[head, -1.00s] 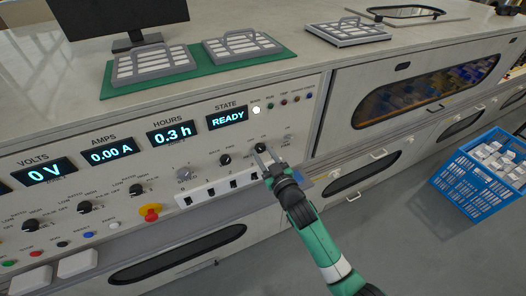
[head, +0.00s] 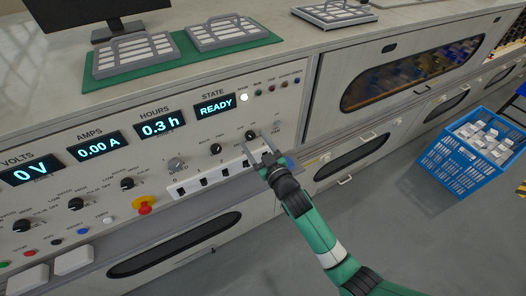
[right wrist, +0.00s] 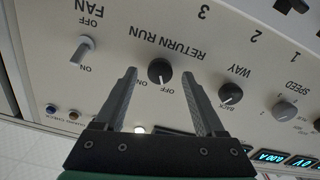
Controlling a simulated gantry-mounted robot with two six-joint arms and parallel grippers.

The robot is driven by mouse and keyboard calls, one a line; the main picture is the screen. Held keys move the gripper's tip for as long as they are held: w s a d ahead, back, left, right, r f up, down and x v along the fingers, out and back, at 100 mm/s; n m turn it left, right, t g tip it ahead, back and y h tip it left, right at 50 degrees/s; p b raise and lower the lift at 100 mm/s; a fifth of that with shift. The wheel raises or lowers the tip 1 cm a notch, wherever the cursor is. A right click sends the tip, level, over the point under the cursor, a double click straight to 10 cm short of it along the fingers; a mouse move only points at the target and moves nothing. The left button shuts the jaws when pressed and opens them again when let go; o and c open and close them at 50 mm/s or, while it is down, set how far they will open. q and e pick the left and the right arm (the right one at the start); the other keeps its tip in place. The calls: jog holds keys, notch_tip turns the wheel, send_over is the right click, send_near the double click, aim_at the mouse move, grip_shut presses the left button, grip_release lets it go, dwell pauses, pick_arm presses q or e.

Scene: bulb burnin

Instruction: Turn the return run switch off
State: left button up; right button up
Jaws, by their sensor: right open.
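The return run switch is a round black knob (right wrist: 160,71) on the panel, labelled ON and OFF. My left gripper is not in view.
The fan toggle (right wrist: 84,50) and the way knob (right wrist: 231,93) flank the return run knob. Below it is a row of black switches on a white strip (head: 194,187). A red emergency button (head: 144,204) is further left. A blue crate (head: 462,173) stands on the floor at right.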

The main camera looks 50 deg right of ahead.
jog(key=p+v, duration=0.1)
jog(key=v, duration=0.9)
jog(key=shift+p, duration=0.35)
jog(key=shift+s, duration=0.1)
